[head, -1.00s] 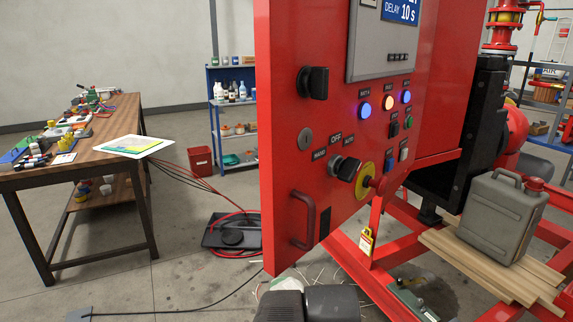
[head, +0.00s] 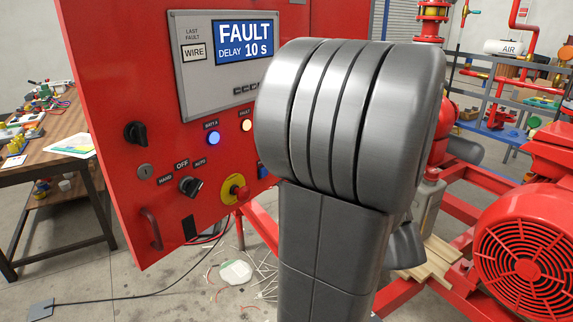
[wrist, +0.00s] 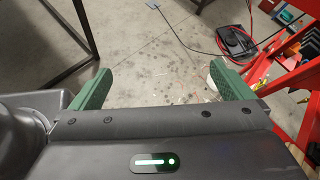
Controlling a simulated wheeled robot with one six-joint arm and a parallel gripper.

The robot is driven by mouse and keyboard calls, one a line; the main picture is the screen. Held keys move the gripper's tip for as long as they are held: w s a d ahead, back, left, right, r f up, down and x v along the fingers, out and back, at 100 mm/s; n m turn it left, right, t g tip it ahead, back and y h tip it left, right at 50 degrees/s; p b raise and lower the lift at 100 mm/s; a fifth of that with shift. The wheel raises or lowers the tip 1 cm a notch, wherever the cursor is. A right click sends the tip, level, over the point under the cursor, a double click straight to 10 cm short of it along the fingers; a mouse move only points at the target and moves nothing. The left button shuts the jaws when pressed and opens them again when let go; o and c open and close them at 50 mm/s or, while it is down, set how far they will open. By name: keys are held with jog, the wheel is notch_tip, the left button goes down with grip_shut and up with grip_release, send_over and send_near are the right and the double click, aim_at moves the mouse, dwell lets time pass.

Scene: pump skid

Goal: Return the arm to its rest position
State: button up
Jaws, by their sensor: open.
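My gripper (wrist: 162,88) shows in the wrist view with its two green fingers wide apart and nothing between them. In the head view my arm's grey links stand upright at centre right and hide part of the red control panel and the skid behind. The gripper itself is not visible in the head view.
The red panel (head: 105,70) reads FAULT, DELAY 10 s. A wooden workbench (head: 55,135) stands at left, a red motor (head: 525,250) at right. A black floor tray (wrist: 228,38) and cable show in the wrist view. Loose wires and a white container (head: 235,272) lie on the floor.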

jog(key=w+d+r+m+t+y, duration=0.3)
jog(key=w+d+r+m+t, duration=0.35)
jog(key=w+r, duration=0.35)
jog(key=b+x, duration=0.1)
jog(key=x, duration=0.9)
jog(key=shift+w+a+f+y, duration=0.2)
jog(key=shift+f+y, duration=0.1)
jog(key=shift+f, duration=0.05)
jog(key=p+v, duration=0.1)
jog(key=v, duration=0.9)
jog(key=shift+p, duration=0.35)
jog(key=b+x, duration=0.2)
jog(key=x, duration=0.8)
jog(key=shift+p+v, duration=0.5)
jog(key=shift+v, duration=2.2)
